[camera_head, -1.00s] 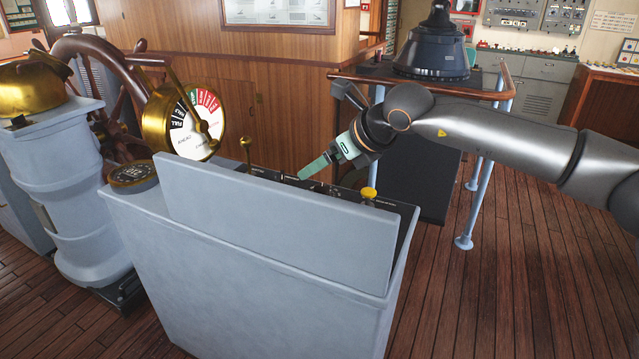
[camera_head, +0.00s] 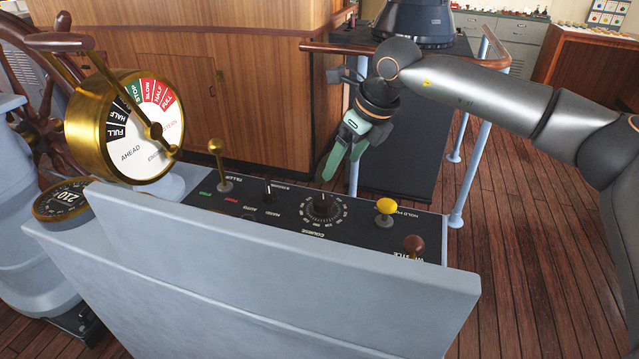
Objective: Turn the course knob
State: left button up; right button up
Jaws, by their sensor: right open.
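The course knob (camera_head: 323,206) is a black knob with a white-marked dial around it, on the black panel (camera_head: 270,216) behind the grey console wall. The word COURSE is printed beside it. My right gripper (camera_head: 341,178) has green fingers that point down, spread apart and empty. Its fingertips are above and slightly to the right of the knob in the picture, apart from it as far as I can see. My left gripper is not in view.
A yellow knob (camera_head: 386,206) and a brown knob (camera_head: 413,244) stand right of the course knob. A small switch (camera_head: 268,190) and a brass tiller lever (camera_head: 219,160) stand left of it. The brass telegraph (camera_head: 130,125) rises further left. The grey console wall (camera_head: 260,270) stands in front.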

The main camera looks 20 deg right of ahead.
aim_at(324, 199)
jog(key=p+x, duration=0.1)
jog(key=x, duration=1)
jog(key=shift+s+a, duration=0.1)
jog(key=shift+s, duration=0.1)
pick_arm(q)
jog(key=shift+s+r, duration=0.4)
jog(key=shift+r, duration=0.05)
pick_arm(e)
jog(key=shift+w+a+f, duration=0.1)
jog(key=shift+w+f, duration=0.15)
jog(key=shift+f, duration=0.35)
jog(key=shift+c, duration=0.3)
jog(key=c, duration=1.3)
